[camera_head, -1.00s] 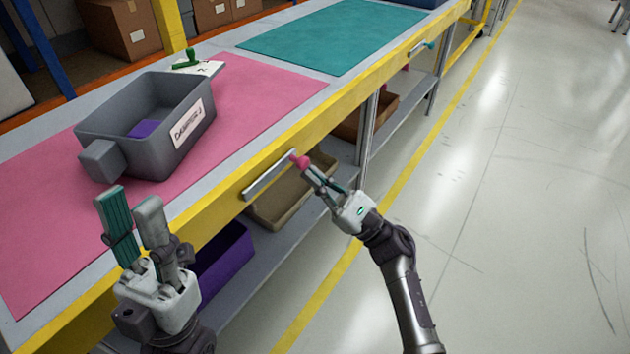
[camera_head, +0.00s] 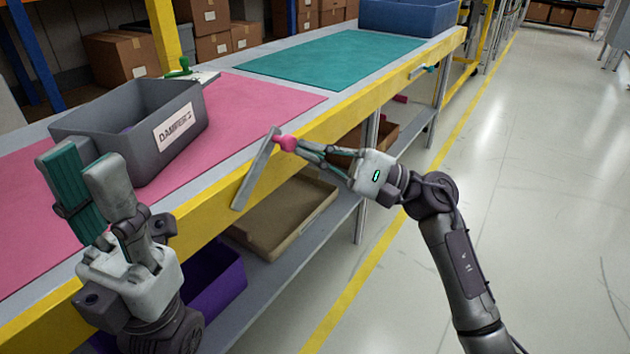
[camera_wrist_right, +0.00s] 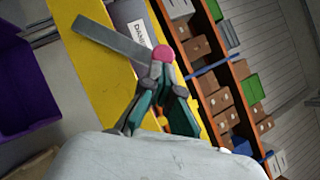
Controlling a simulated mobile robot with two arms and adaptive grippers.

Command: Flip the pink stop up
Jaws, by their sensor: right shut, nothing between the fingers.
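The pink stop is a flat grey bar (camera_head: 256,170) with a pink knob (camera_head: 286,143) at one end, on the yellow front edge of the bench. The bar stands tilted, its knob end higher than its other end. In the right wrist view the bar (camera_wrist_right: 112,40) and pink knob (camera_wrist_right: 163,53) are just ahead of the fingertips. My right gripper (camera_head: 302,147) is shut and empty, its fingertips at the knob and seemingly touching it from the right. My left gripper (camera_head: 84,162) is open and empty, in front of the bench at the left.
A grey labelled bin (camera_head: 140,128) stands on the pink mat (camera_head: 262,100). A teal mat (camera_head: 330,52) and blue bin (camera_head: 408,17) lie farther along. Below are a purple bin (camera_head: 215,280) and tan tray (camera_head: 290,215). The floor at right is clear.

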